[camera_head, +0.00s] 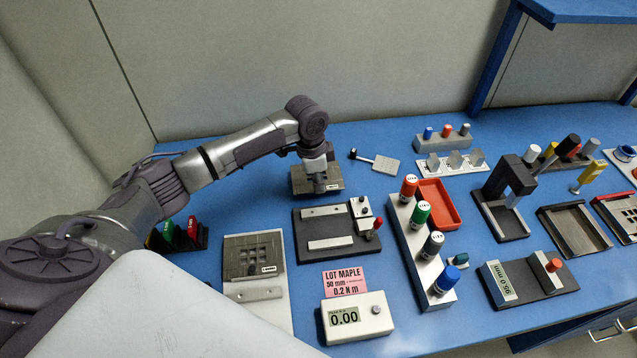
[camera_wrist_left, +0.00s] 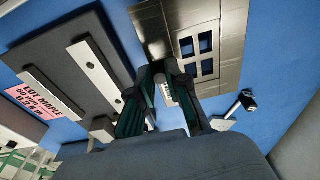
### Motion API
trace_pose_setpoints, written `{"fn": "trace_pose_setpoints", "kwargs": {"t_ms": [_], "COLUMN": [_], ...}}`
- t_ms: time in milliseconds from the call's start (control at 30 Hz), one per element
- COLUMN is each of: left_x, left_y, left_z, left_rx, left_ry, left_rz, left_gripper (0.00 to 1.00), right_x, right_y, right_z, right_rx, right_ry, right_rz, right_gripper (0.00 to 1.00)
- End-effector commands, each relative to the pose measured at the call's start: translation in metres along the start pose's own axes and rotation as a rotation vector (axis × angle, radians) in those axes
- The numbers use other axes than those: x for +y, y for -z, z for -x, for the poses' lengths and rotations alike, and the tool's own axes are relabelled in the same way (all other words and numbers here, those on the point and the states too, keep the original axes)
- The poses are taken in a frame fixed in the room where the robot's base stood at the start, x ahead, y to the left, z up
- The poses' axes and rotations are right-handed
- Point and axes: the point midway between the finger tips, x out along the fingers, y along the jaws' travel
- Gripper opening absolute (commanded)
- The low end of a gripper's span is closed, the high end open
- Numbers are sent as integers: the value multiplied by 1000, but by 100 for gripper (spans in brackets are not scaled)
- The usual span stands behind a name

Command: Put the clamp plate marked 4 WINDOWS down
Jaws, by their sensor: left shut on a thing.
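My left gripper (camera_head: 320,186) is shut on a dark metallic clamp plate (camera_head: 302,179) behind the grey fixture with two light bars (camera_head: 325,242). In the left wrist view, the fingers (camera_wrist_left: 170,110) close at the near edge of this plate (camera_wrist_left: 232,28), which shows four square windows. A small white label sits between the fingers, too hidden to read. I cannot tell whether the plate touches the blue table or hangs just above it. My right gripper is out of view.
Another windowed plate (camera_head: 236,258) lies on a light base at the left. A torque display (camera_head: 357,318) and pink lot card (camera_head: 345,281) stand in front. A small white paddle (camera_head: 385,166) lies right of the held plate. A block with coloured caps (camera_head: 422,250) stands further right.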

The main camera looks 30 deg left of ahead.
Motion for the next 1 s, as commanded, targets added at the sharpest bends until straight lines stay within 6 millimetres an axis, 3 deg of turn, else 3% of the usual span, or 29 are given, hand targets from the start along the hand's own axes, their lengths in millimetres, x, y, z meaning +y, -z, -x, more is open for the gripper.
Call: {"fn": "trace_pose_setpoints", "kwargs": {"t_ms": [167, 500, 533, 667, 1000], "left_x": [-1, 0, 0, 0, -1], "left_y": [-2, -2, -2, -2, -2], "left_z": [-16, -19, -20, -19, -17], "left_rx": [0, 1, 0, 0, 1], "left_ry": [3, 2, 2, 2, 3], "left_rz": [1, 1, 1, 1, 1], "left_gripper": [0, 0, 17, 39, 41], "right_x": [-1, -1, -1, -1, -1], "right_y": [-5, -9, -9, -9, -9], "right_z": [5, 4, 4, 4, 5], "right_rx": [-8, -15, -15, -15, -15], "right_ry": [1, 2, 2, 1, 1], "right_rz": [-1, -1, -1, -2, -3], "right_gripper": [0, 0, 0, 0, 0]}}
